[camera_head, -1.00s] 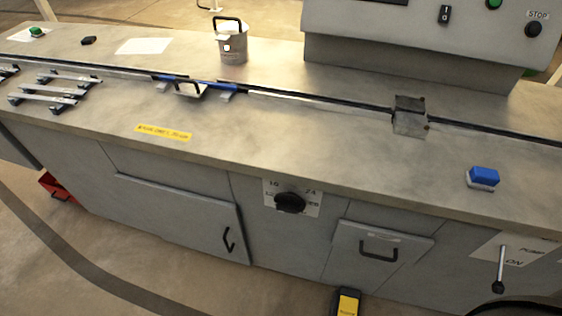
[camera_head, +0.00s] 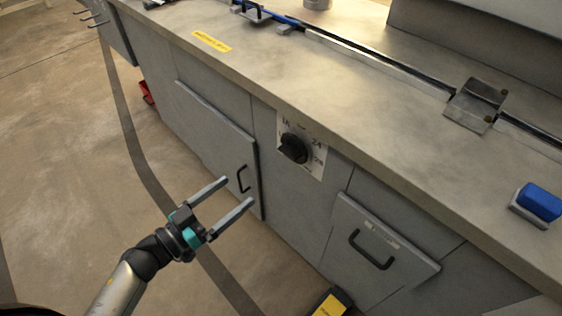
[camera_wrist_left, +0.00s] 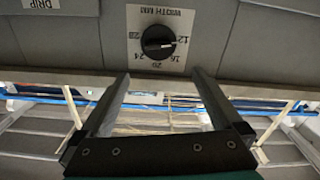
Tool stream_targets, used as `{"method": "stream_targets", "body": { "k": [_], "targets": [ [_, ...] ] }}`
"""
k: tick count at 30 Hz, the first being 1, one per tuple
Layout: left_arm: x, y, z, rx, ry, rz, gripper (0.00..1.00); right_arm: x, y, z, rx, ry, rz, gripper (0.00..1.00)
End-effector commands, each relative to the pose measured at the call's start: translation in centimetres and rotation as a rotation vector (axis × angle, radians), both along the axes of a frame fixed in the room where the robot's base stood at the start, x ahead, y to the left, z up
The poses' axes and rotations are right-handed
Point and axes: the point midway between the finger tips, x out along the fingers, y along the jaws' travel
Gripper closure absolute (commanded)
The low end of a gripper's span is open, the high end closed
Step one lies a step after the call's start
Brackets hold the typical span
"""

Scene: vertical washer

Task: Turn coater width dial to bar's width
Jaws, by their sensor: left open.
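The width dial is a black round knob (camera_head: 294,148) on a white numbered plate (camera_head: 314,160) on the grey cabinet's front. The dial also shows in the left wrist view (camera_wrist_left: 158,42), where its plate, marked 12 to 28, appears upside down. My left gripper (camera_head: 239,191) is open and empty, apart from the dial, to its lower left in the head view. In the wrist view, its fingers (camera_wrist_left: 159,75) point toward the dial. A pale metal strip (camera_head: 370,66) lies along the black slot on the worktop; I cannot tell its width. My right gripper is not seen.
A grey metal block (camera_head: 476,105) straddles the slot. A blue-topped block (camera_head: 538,203) sits near the worktop's front edge. Cabinet handles stick out left (camera_head: 243,180) and right (camera_head: 370,250) of the dial. A yellow-and-black object (camera_head: 330,304) is on the floor below.

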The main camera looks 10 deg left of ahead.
Motion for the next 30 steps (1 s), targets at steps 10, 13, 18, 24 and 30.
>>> {"method": "stream_targets", "body": {
  "k": [10, 13, 18, 24, 30],
  "targets": [
    [3.9, -2.7, 0.2, -0.005, -0.01, -0.009, 0.0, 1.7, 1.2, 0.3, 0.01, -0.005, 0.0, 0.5],
    [5.5, -3.8, 0.1, -0.005, -0.007, -0.01, 0.0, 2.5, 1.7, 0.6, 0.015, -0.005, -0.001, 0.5],
    [8.1, -5.5, 0.1, -0.004, -0.008, -0.008, 0.0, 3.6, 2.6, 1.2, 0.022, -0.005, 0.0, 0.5],
    [10.6, -7.2, 0.2, -0.004, -0.006, -0.007, 0.0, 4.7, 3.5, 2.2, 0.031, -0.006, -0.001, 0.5],
    [12.1, -8.2, 0.1, -0.005, -0.003, -0.008, 0.0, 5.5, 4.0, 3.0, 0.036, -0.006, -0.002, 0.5]
  ]
}}
